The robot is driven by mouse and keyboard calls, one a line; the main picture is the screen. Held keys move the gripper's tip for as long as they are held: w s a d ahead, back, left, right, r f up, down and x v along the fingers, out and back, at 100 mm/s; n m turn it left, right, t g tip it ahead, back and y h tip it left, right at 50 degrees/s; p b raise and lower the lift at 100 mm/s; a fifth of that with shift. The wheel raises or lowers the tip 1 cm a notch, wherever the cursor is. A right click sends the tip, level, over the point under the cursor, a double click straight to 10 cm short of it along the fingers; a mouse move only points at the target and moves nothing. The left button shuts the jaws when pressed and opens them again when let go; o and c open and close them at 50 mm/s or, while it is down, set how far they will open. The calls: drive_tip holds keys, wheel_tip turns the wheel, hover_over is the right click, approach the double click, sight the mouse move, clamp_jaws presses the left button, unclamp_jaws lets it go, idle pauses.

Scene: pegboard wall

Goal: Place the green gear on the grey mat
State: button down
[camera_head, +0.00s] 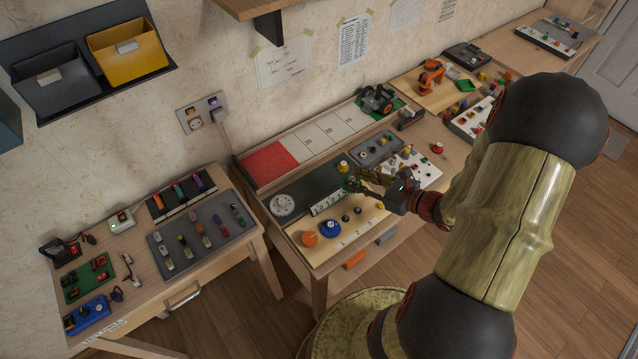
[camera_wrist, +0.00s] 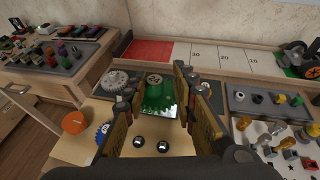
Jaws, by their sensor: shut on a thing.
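The green gear (camera_wrist: 157,98) is between the two fingers of my gripper (camera_wrist: 158,82) in the wrist view, and the gripper is shut on it. In the head view my gripper (camera_head: 362,185) is over the middle workbench, at the right end of the dark grey mat (camera_head: 313,183). The gear is mostly hidden there by the fingers. The mat lies behind the gear in the wrist view, partly covered by the gear and fingers. I cannot tell the exact height of the gear above the bench.
A white-grey gear (camera_head: 283,205) lies at the mat's left end. A grey tray (camera_head: 376,148) with small parts is to the right.

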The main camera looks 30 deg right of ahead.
drive_tip(key=w+a+f+b, duration=0.1)
drive_tip(key=w+f+b, duration=0.25)
drive_tip(key=w, duration=0.55)
drive_tip(key=b, duration=0.2)
hover_over(329, 181)
drive_tip(key=f, duration=0.5)
drive_tip(key=shift+s+f, duration=0.25)
drive_tip(key=shift+s, duration=0.1)
drive_tip(key=shift+w+a+f+b, duration=0.1)
drive_tip(key=shift+w+f+b, duration=0.1)
drive_tip(key=shift+f+b, duration=0.55)
drive_tip(key=shift+w+f+b, duration=0.2)
drive_tip(key=shift+f, duration=0.95)
drive_tip(key=shift+f, duration=0.1)
drive_tip(key=shift+f, duration=0.1)
drive_tip(key=c, duration=1.5)
unclamp_jaws()
drive_tip(key=shift+o, duration=0.4)
